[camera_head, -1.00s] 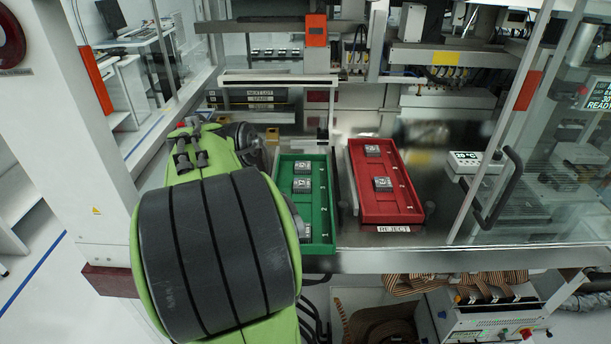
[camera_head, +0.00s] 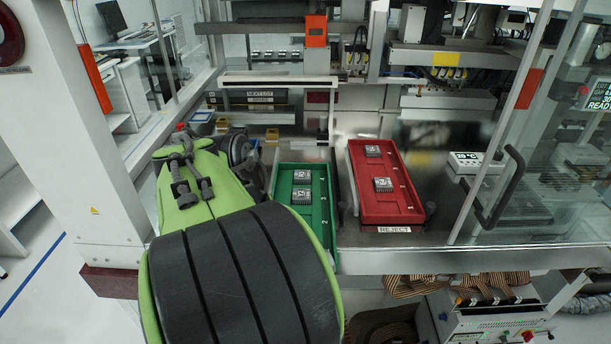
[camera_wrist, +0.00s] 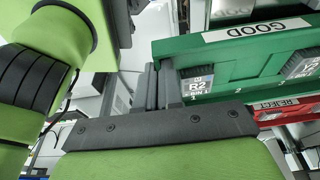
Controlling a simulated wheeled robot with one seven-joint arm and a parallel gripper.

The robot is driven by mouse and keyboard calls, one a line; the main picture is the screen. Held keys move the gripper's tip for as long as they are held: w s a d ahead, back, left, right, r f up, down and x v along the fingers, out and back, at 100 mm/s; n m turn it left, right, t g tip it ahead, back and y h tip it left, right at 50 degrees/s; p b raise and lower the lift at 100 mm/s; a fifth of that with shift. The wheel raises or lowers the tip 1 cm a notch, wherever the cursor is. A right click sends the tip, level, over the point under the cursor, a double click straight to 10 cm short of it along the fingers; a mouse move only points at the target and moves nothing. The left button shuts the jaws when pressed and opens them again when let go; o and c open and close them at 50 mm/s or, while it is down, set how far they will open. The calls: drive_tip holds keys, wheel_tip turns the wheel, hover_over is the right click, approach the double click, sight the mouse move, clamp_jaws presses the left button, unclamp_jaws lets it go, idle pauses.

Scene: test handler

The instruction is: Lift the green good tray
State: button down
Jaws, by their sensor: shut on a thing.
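The green good tray (camera_head: 325,225) lies left of the red tray in the head view, with two grey chips (camera_head: 302,176) in it. My arm covers its near left part. In the wrist view the green tray (camera_wrist: 225,45) shows its white GOOD label (camera_wrist: 257,29) and the chips. My gripper (camera_wrist: 161,85) is shut at the tray's left edge in that view, holding its wall. The exact contact is partly hidden. In the head view my gripper is hidden behind my arm. I cannot tell clearly whether the tray's underside is clear of the surface.
The red reject tray (camera_head: 401,205), also holding two chips, stands close to the right of the green tray. A glass door with a black handle (camera_head: 500,187) is farther right. A white post (camera_head: 75,120) stands at left. Machine parts overhang the back.

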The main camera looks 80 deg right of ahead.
drive_tip(key=shift+f+b, duration=0.25)
drive_tip(key=shift+b, duration=0.1)
drive_tip(key=c, duration=1.2)
unclamp_jaws()
drive_tip(key=shift+r, duration=0.1)
drive_tip(key=p+v, duration=1.1)
drive_tip(key=v, duration=0.4)
drive_tip(key=shift+r, duration=0.4)
drive_tip(key=shift+w+a+f, duration=0.1)
drive_tip(key=shift+w, duration=0.05)
